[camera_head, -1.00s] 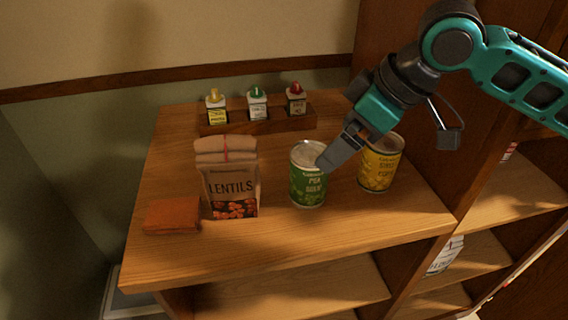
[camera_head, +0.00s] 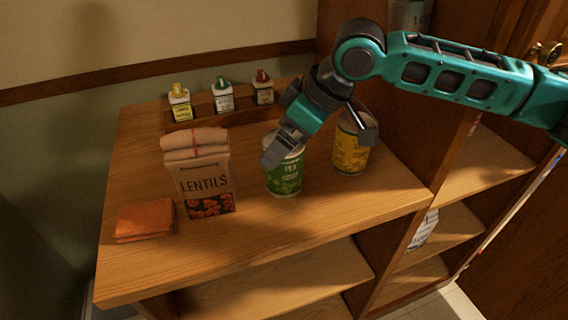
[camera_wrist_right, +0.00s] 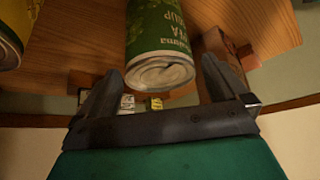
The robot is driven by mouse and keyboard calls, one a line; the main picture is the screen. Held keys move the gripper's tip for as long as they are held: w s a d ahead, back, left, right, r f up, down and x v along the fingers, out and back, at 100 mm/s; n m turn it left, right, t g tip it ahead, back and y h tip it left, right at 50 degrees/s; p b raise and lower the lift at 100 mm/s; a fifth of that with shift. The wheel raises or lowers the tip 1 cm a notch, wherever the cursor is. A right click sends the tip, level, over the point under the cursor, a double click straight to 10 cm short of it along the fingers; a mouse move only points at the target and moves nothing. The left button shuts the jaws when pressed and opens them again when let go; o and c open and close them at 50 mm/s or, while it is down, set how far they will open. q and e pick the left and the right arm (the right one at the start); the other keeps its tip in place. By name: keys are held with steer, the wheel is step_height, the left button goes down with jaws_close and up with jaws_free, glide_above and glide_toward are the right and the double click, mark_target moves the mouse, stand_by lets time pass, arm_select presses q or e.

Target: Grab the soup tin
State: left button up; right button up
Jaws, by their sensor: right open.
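The soup tin (camera_head: 285,178) is a green can labelled pea soup, standing upright on the wooden counter between the lentils bag and a yellow can. My right gripper (camera_head: 276,150) is at the tin's top in the head view, covering part of its rim. In the right wrist view the tin (camera_wrist_right: 158,35) lies between the two spread fingers of my right gripper (camera_wrist_right: 162,75), with its metal end towards the palm. The gripper is open; I cannot tell whether a finger touches the tin. My left gripper is out of view.
A yellow can (camera_head: 350,150) stands close right of the tin, partly behind my right arm. The lentils bag (camera_head: 203,180) stands to the left, with an orange cloth (camera_head: 145,221) beside it. A wooden rack (camera_head: 205,128) with several small bottles is behind. The counter's front is clear.

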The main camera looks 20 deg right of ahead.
steer(key=shift+x, duration=1.5)
steer(key=shift+c, duration=0.4)
steer(key=shift+r, duration=0.1)
steer(key=c, duration=1.2)
steer(key=shift+r, duration=0.1)
steer(key=shift+c, duration=0.2)
